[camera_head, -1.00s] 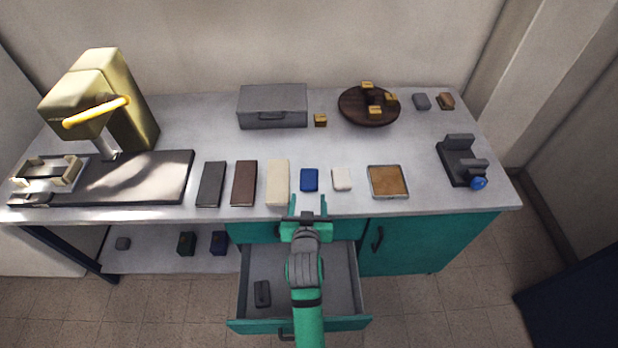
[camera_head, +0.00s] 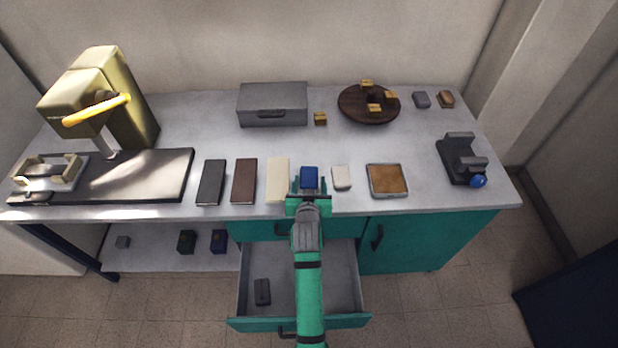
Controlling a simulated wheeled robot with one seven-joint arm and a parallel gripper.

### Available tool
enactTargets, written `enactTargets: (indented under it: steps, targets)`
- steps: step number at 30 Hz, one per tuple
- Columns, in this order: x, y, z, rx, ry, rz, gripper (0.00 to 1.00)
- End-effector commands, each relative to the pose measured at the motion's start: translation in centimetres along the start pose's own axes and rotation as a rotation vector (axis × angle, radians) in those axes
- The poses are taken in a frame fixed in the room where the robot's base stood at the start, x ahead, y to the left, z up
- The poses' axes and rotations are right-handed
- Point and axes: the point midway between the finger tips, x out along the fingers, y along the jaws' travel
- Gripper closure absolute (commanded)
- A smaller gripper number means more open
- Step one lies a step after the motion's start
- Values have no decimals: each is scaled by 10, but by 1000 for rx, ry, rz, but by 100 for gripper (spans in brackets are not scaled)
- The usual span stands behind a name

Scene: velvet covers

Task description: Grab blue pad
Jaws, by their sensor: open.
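The blue pad (camera_head: 309,175) lies on the grey worktop near its front edge, between a cream block and a small white pad. My gripper (camera_head: 309,184) is open. Its two fingers reach forward to either side of the blue pad's near part, and the near edge of the pad is partly hidden by the gripper. I cannot tell whether the fingers touch the pad.
The cream block (camera_head: 278,180) is close on the left and the white pad (camera_head: 342,177) close on the right. A cork-filled tray (camera_head: 388,180) lies farther right. Below, a drawer (camera_head: 347,285) stands open with a dark object (camera_head: 262,291) inside.

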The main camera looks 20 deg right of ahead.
Motion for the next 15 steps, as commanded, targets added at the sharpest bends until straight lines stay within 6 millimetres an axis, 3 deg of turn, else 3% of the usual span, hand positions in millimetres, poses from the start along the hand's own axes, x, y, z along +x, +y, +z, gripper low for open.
enactTargets:
  steps: [2, 6, 7, 15]
  targets:
    - [0, -2, 0, -1, 0, -2, 44]
    - [-1, -3, 0, -1, 0, -4, 72]
    - [-1, -3, 0, -1, 0, -4, 75]
    - [-1, -3, 0, -1, 0, -4, 75]
